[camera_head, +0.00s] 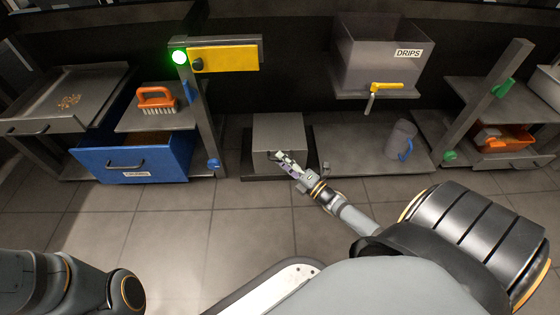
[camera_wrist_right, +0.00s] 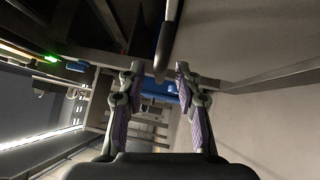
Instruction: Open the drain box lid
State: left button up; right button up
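The drain box appears to be the low grey box (camera_head: 278,128) on the floor in the middle of the head view. Its lid looks closed. A dark handle shows at its front, partly hidden by my right gripper (camera_head: 284,162). In the right wrist view, my right gripper (camera_wrist_right: 158,78) is open, with its two fingers apart. A dark rounded bar (camera_wrist_right: 167,48), seemingly the handle, reaches between the fingertips; I cannot tell whether they touch it. My left arm shows at lower left in the head view, but its gripper is out of view.
A blue drawer (camera_head: 140,160) stands open at left below an orange brush (camera_head: 157,98). A grey DRIPS bin (camera_head: 375,55) with a yellow tap (camera_head: 386,86) is at right, above a grey jug (camera_head: 400,140). The tiled floor in front is clear.

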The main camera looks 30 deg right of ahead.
jog(key=shift+x, duration=0.9)
grip_shut()
